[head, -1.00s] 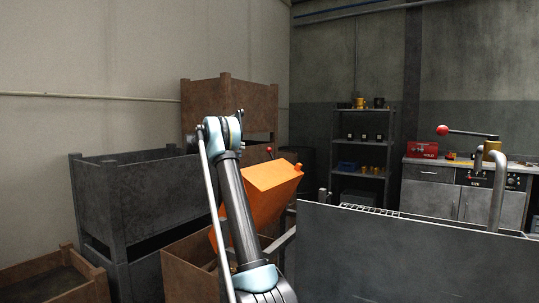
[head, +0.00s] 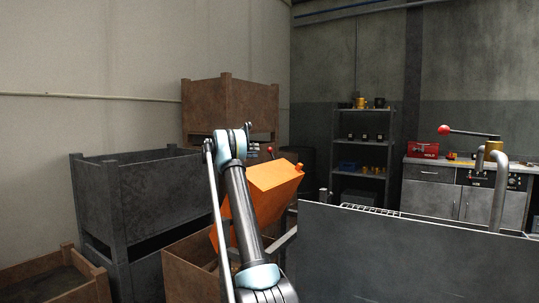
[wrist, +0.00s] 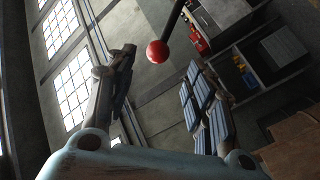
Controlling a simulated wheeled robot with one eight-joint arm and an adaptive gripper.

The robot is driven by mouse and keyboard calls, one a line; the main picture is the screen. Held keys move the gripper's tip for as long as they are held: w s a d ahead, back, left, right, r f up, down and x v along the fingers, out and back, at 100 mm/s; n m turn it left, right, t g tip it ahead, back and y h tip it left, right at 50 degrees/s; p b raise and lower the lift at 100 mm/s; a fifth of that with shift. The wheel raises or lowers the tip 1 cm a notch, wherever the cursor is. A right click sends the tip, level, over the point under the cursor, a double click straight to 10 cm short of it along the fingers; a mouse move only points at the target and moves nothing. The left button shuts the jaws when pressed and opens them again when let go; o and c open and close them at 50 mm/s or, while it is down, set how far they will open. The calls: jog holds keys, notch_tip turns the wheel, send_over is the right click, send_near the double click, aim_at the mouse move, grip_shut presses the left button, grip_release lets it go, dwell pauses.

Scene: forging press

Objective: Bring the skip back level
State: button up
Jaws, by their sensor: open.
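The orange skip (head: 272,190) is tilted, standing over a brown box in the head view; my arm covers part of it. A small red knob (head: 271,152) shows just above its upper edge. In the wrist view, a red ball knob (wrist: 157,51) on a dark rod lies beyond and between the fingertips of my gripper (wrist: 160,90). My gripper is open and empty, with its fingers apart and not visibly touching the knob. In the head view my gripper cannot be made out behind the arm.
A dark metal bin (head: 150,200) and brown bins stand at the left. A grey panel (head: 410,255) fills the front right. A shelf rack (head: 362,150) and a bench (head: 436,190) stand behind; another red-knobbed lever (head: 444,130) is at the right.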

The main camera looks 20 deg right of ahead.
aim_at(270, 150)
jog(key=d, duration=0.6)
jog(key=s+d, duration=0.1)
jog(key=d, duration=0.2)
jog(key=shift+d, duration=0.2)
jog(key=shift+c, duration=0.3)
grip_shut()
